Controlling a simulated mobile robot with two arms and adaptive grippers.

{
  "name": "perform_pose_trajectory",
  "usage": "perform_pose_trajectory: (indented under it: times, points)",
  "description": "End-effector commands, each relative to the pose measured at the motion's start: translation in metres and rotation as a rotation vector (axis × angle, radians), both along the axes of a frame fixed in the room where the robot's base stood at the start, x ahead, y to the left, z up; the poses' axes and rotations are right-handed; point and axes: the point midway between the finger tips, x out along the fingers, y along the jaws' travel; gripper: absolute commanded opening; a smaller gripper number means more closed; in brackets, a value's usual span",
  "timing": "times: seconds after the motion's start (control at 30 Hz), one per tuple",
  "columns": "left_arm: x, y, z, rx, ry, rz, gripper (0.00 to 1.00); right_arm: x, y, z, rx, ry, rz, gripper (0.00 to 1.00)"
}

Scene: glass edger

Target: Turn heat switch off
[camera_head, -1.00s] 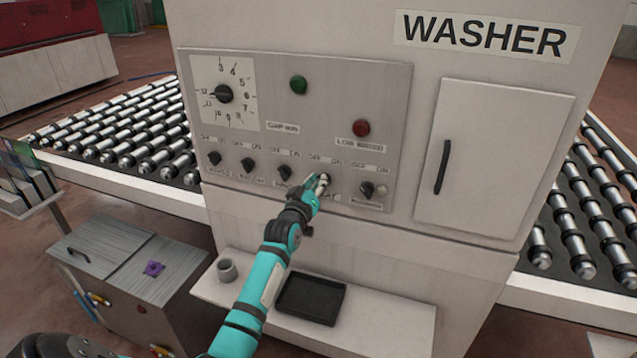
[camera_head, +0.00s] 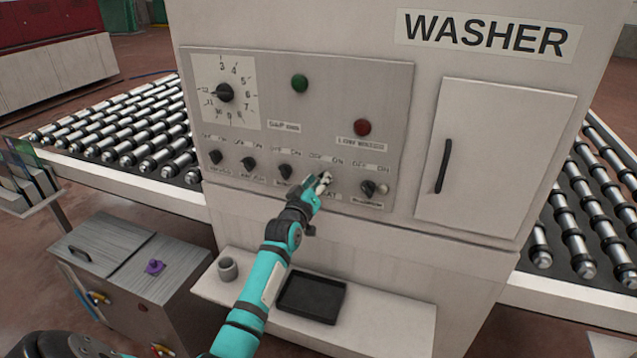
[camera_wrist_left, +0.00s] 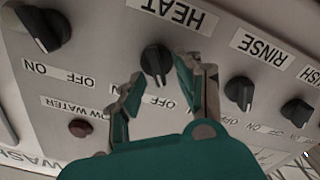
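The heat switch is a black rotary knob (camera_wrist_left: 155,60) beside an upside-down HEAT label (camera_wrist_left: 172,15) in the left wrist view. Its OFF label (camera_wrist_left: 165,102) shows partly; its ON side is largely behind a finger. I cannot clearly tell where the knob points. In the head view my gripper covers most of it. My left gripper (camera_head: 323,182) is at the panel, over this knob. In the left wrist view the left gripper (camera_wrist_left: 160,68) is open, one finger on each side of the knob, with visible gaps. My right gripper is not in view.
The washer panel (camera_head: 400,100) has neighbouring knobs, including one (camera_head: 368,188) to the right and one (camera_head: 285,171) to the left. A green button (camera_head: 299,83) and red button (camera_head: 362,127) sit above. A shelf (camera_head: 380,325) with a black tray (camera_head: 312,298) and grey cup (camera_head: 227,269) is below.

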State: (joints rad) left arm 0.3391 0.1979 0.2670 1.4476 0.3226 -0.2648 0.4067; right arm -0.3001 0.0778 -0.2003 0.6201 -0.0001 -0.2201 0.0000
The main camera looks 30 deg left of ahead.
Motion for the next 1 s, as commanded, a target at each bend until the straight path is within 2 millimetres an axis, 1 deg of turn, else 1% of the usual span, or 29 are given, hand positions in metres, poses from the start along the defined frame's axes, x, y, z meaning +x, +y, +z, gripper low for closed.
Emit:
perform_pose_trajectory:
  times: [0.13, 0.23, 0.37, 0.5, 0.7, 0.83, 1.0]
  points:
    - [-0.001, 0.0, 0.0, 0.001, -0.001, 0.0, 0.35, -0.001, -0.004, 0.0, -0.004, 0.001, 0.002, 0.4]
    - [-0.009, -0.002, 0.0, 0.001, -0.002, 0.0, 0.35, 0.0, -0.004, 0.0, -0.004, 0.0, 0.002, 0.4]
    - [-0.03, -0.008, -0.001, 0.0, -0.001, 0.001, 0.35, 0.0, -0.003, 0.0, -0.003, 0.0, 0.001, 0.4]
    - [-0.061, -0.015, -0.001, 0.0, 0.001, 0.001, 0.35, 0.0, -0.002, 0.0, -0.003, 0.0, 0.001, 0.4]
    - [-0.098, -0.023, 0.0, 0.0, 0.001, 0.001, 0.35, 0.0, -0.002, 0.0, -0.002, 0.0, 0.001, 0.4]
    - [-0.111, -0.026, 0.0, 0.0, 0.001, 0.001, 0.35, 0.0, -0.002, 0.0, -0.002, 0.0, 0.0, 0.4]
    - [-0.117, -0.028, 0.0, 0.0, 0.0, 0.0, 0.35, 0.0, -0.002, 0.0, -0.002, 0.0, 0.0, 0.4]
